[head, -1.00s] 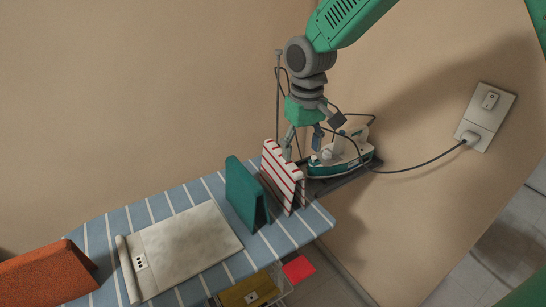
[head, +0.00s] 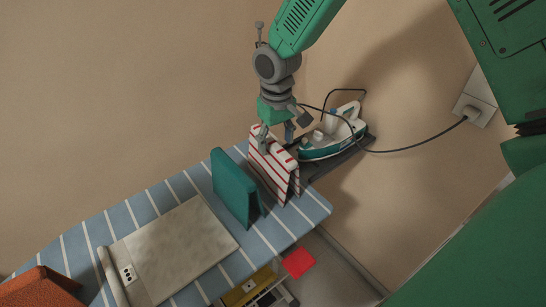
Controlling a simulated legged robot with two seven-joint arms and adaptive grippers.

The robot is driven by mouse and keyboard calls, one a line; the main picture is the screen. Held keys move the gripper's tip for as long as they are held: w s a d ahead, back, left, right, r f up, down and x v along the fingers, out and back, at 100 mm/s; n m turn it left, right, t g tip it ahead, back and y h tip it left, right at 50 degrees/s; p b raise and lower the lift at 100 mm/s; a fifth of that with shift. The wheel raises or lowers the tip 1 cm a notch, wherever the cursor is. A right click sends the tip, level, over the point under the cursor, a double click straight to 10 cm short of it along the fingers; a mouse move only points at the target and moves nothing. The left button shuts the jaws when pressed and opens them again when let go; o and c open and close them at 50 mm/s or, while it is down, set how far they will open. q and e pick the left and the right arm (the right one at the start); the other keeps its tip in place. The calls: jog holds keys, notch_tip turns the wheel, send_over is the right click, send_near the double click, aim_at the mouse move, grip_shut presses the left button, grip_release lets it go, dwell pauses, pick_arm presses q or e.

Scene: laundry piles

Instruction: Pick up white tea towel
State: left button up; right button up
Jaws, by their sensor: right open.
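The white tea towel with red stripes (head: 268,167) stands folded like a tent near the right end of the ironing board. My right gripper (head: 277,138) points down at its top edge, with its fingers open. One finger overlaps the towel's near face in the picture and the other shows by its far side; I cannot tell whether they touch it. My left gripper is not in view.
A teal folded cloth (head: 234,187) stands just left of the towel. A corded iron (head: 333,136) sits close behind on a dark rest.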

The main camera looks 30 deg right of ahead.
aim_at(270, 156)
jog(key=shift+d+f, duration=0.15)
jog(key=shift+f, duration=0.2)
jog(key=f, duration=0.1)
jog(key=a+f, duration=0.1)
jog(key=f+p, duration=0.1)
jog(key=shift+w+a+f, duration=0.2)
jog(key=shift+w+f, duration=0.15)
jog(key=shift+f, duration=0.05)
jog(key=shift+a+f, duration=0.15)
jog(key=shift+a, duration=0.05)
jog(key=shift+d, duration=0.6)
jog(key=c, duration=1.1)
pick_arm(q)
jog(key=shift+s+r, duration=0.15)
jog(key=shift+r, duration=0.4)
pick_arm(e)
jog(key=shift+s+d+f, duration=0.1)
jog(key=shift+d+f, duration=0.05)
jog(key=shift+c, duration=1)
